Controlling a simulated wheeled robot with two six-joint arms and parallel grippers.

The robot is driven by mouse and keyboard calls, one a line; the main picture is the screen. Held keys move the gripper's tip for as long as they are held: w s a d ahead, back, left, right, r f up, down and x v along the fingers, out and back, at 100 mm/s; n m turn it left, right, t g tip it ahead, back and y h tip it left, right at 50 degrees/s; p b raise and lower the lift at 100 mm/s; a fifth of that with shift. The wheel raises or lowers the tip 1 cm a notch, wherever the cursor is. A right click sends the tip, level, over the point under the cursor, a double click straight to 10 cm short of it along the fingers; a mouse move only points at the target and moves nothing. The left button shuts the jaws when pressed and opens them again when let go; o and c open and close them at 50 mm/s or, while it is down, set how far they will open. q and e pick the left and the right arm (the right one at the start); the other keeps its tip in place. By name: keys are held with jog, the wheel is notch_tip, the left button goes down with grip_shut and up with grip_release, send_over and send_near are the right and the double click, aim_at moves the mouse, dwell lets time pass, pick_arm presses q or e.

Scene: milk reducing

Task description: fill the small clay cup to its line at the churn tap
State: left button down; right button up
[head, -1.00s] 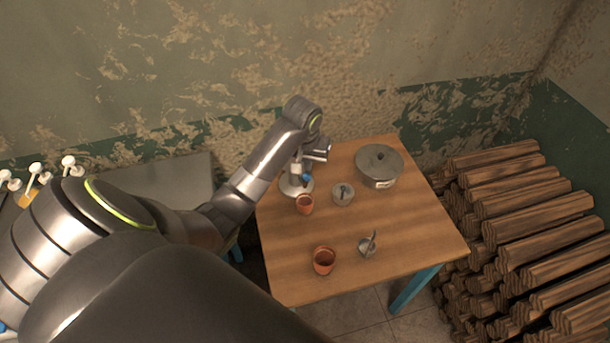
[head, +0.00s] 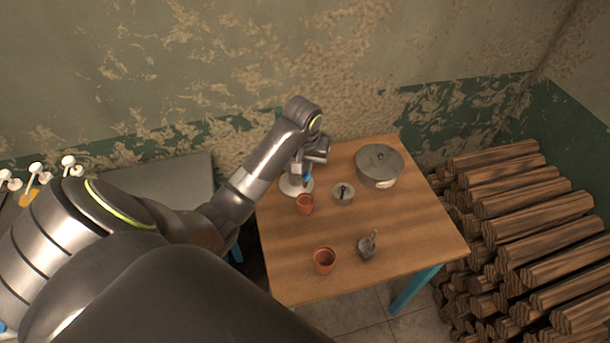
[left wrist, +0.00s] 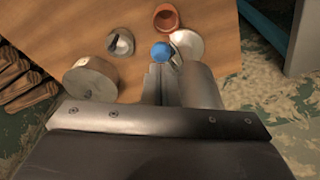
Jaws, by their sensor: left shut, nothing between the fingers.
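The churn (head: 291,187) is a pale metal vessel at the table's back left, partly hidden by my left arm. Its blue tap handle (head: 308,182) also shows in the left wrist view (left wrist: 161,51). The small clay cup (head: 305,206) stands upright on the table beside the churn, at the tap side; it also shows in the left wrist view (left wrist: 167,18). Its line and contents cannot be made out. My left gripper (head: 304,171) is shut and empty, its fingertips close to the blue handle; contact cannot be told. My right gripper is out of view.
A larger clay cup (head: 324,261) and a small metal pot with an upright handle (head: 366,247) stand nearer the front. A tin (head: 343,195) and a lidded pot (head: 379,166) stand right of the churn. Stacked firewood (head: 520,220) lies right of the table (head: 420,228).

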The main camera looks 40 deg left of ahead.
aim_at(307, 174)
pick_arm(q)
jog(key=shift+f+b, duration=0.4)
jog(key=shift+f, duration=1.2)
dwell(1.7)
jog(key=shift+r, duration=0.1)
dwell(0.6)
jog(key=shift+r+p, duration=0.3)
notch_tip(307, 174, up, 2)
jog(key=shift+r+p, duration=0.2)
jog(key=shift+p, duration=0.55)
jog(key=shift+r, duration=1.95)
